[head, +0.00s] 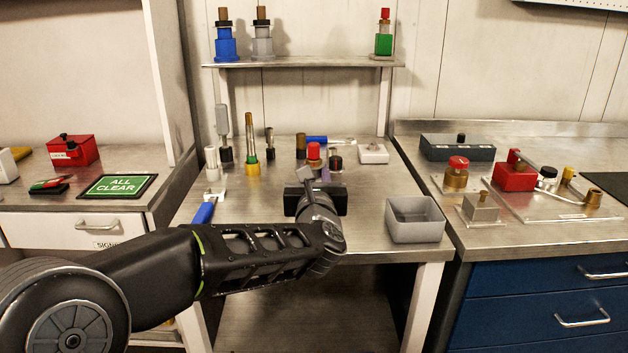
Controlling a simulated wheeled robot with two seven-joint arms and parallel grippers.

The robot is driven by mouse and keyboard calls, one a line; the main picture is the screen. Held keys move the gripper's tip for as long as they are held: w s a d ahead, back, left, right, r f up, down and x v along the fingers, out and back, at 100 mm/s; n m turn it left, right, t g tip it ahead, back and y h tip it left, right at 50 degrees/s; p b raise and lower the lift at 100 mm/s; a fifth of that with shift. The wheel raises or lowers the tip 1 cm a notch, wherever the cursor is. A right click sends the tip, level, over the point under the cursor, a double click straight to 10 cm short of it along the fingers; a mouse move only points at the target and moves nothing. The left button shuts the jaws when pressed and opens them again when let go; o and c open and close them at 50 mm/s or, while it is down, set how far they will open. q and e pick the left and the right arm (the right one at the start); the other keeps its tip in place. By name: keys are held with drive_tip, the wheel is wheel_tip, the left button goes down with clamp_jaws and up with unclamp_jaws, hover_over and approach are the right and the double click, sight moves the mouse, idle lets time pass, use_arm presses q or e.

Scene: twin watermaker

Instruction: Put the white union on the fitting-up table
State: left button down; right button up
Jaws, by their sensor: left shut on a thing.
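My left gripper (314,183) reaches over the front of the middle steel table (270,225), which may be the fitting-up table. It is shut on a small pale piece (305,173), mostly hidden by the gripper. I cannot tell for sure whether this piece is the white union. My right gripper is not in view.
Several fittings stand behind the gripper, including a red-topped one (314,155) and a tall brass-and-green one (251,150). A grey open bin (415,220) is at front right. A shelf (300,63) spans the back. Bare steel shows left of the gripper.

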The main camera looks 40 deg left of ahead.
use_arm(q)
drive_tip(key=shift+f, duration=0.3)
drive_tip(key=shift+f, duration=0.1)
drive_tip(key=c, duration=1.1)
unclamp_jaws()
drive_tip(key=v, duration=1.2)
